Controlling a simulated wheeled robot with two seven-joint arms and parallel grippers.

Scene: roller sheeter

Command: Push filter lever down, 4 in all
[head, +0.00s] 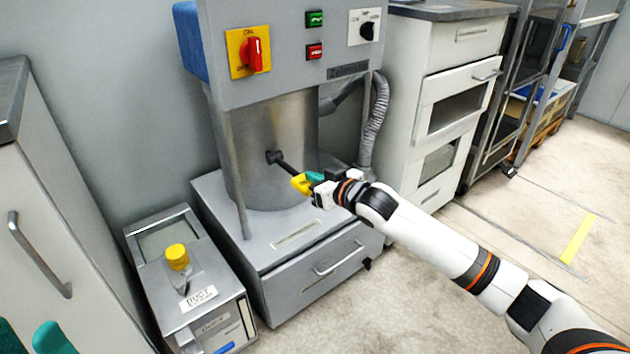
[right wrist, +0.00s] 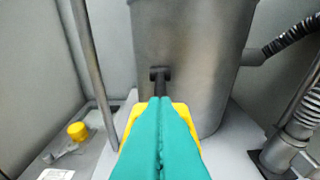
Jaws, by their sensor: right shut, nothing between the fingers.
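The filter lever (head: 286,167) is a dark bar on a pivot at the front of the grey metal drum, with a yellow grip at its near end. It slants down toward my right gripper. My right gripper (head: 313,179) has teal fingers, shut and empty, right at the yellow grip; contact cannot be told. In the right wrist view the shut fingers (right wrist: 160,105) cover much of the yellow grip (right wrist: 183,112), and the dark lever (right wrist: 160,84) shows beyond them. My left gripper (head: 30,338) shows at the bottom left corner, its two teal fingertips apart.
The drum (head: 240,130) stands on a grey base with a drawer (head: 315,275), under a panel with a red switch (head: 255,54). A ribbed hose (head: 375,115) hangs to its right. A dust box (head: 160,235) with a yellow knob stands left. Floor is free at front right.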

